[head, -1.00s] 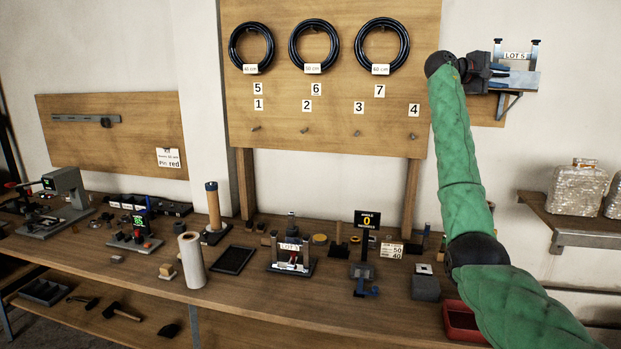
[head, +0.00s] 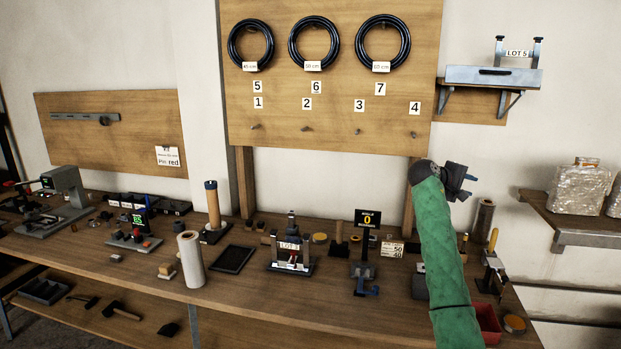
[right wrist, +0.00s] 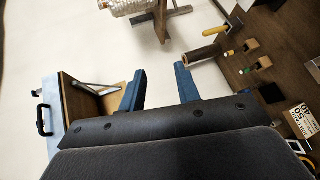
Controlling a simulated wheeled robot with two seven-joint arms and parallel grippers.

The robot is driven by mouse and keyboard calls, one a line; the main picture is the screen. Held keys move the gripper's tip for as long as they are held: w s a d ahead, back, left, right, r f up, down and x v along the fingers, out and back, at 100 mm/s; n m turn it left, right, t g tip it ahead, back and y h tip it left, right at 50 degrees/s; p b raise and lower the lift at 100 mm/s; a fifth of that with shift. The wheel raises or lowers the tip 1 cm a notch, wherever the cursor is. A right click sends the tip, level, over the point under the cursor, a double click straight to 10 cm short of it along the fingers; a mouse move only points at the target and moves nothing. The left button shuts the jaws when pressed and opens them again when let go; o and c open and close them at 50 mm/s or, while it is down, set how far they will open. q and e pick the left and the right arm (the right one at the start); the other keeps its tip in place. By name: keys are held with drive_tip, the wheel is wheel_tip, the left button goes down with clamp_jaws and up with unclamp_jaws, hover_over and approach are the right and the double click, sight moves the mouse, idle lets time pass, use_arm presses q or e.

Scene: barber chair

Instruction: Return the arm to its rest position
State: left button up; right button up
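My right arm, in a green padded sleeve, rises from the bottom of the head view. My right gripper (head: 466,186) is at its top end, in front of the wall right of the pegboard and above the bench. In the right wrist view the two blue fingers of the right gripper (right wrist: 160,86) stand apart with nothing between them. A wall shelf marked LOT 5 (head: 493,76) is above the gripper in the head view, clear of it. My left arm and gripper are not in view.
The wooden bench (head: 330,299) carries a counter stand (head: 366,220), a paper roll (head: 192,260) and a red bin (head: 488,324) partly behind my arm. The pegboard (head: 290,108) holds black hose coils. A side shelf (head: 560,220) holds a wrapped block (head: 580,188).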

drive_tip(key=s+a+f+t+y, duration=0.1)
drive_tip(key=s+a+f+y, duration=0.15)
drive_tip(key=s+f, duration=0.65)
drive_tip(key=s+a+f+y, duration=0.15)
drive_tip(key=a+f, duration=0.25)
drive_tip(key=f, duration=1.1)
drive_tip(key=s+a+f+y, duration=0.1)
drive_tip(key=s+a+f, duration=0.2)
drive_tip(key=s+f, duration=0.45)
drive_tip(key=s+a+f+y, duration=0.2)
drive_tip(key=s+a+f, duration=0.1)
drive_tip(key=s+f, duration=0.4)
drive_tip(key=s+a+f+m+g+y, duration=0.15)
drive_tip(key=s+a, duration=0.35)
drive_tip(key=s, duration=0.8)
drive_tip(key=s+a+f+y, duration=0.2)
drive_tip(key=s+a+y, duration=0.15)
drive_tip(key=s, duration=0.95)
drive_tip(key=s+a+f+m+g+y, duration=0.15)
drive_tip(key=s+a, duration=0.35)
drive_tip(key=s, duration=0.7)
drive_tip(key=s+a+f+g, duration=0.1)
drive_tip(key=a+f, duration=0.1)
drive_tip(key=f, duration=1.4)
drive_tip(key=s+a+f+g, duration=0.1)
drive_tip(key=s+a+f, duration=0.1)
drive_tip(key=f, duration=1.5)
drive_tip(key=shift+s+a+f+y, duration=0.15)
drive_tip(key=shift+s+a+y, duration=0.1)
drive_tip(key=shift+y, duration=0.1)
